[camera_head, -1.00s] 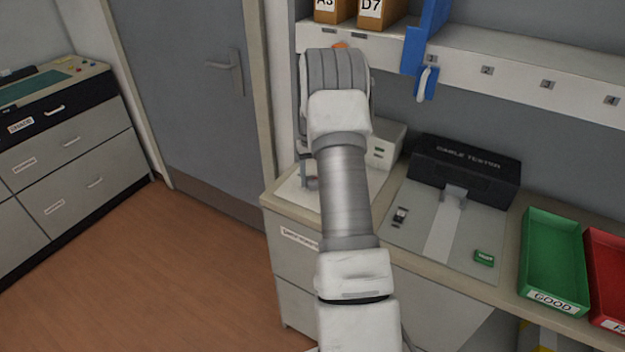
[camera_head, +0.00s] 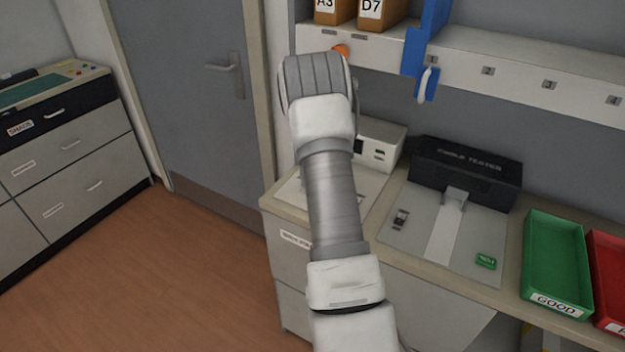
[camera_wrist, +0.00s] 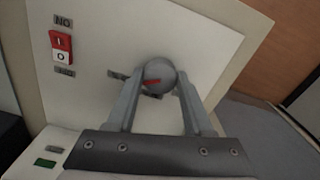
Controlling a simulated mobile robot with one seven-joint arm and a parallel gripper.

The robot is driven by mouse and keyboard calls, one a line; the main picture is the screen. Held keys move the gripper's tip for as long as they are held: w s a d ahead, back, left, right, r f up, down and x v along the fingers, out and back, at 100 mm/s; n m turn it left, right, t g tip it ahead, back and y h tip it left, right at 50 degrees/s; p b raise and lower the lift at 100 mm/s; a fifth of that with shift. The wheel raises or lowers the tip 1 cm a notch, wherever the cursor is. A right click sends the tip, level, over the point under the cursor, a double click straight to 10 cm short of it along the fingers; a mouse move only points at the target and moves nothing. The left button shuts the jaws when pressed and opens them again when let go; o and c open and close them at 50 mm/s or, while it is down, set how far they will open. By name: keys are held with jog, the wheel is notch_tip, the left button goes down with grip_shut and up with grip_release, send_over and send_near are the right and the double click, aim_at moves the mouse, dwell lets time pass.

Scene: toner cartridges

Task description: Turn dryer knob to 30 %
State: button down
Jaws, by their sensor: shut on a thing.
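The dryer knob (camera_wrist: 160,74) is a round grey knob with a red pointer mark, in the upper middle of the wrist view. It sits on a pale panel (camera_wrist: 112,40). My gripper (camera_wrist: 157,82) has one finger on each side of the knob and is shut on it. The red pointer lies nearly level across the knob's lower part. The scale around the knob is mostly hidden, so the set percentage cannot be read. In the head view my arm hides the knob and the gripper's fingers.
A red and white switch (camera_wrist: 61,48) sits left of the knob. A black cable tester (camera_head: 466,172), a green tray (camera_head: 556,262) and a red tray (camera_head: 612,270) stand right of my arm. A shelf with a blue bracket (camera_head: 424,45) runs above the bench.

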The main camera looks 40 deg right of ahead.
dwell(0.3)
jog(key=shift+c, duration=1.4)
grip_release()
jog(key=shift+r, duration=0.1)
notch_tip(320, 180, up, 17)
jog(key=shift+r, duration=0.15)
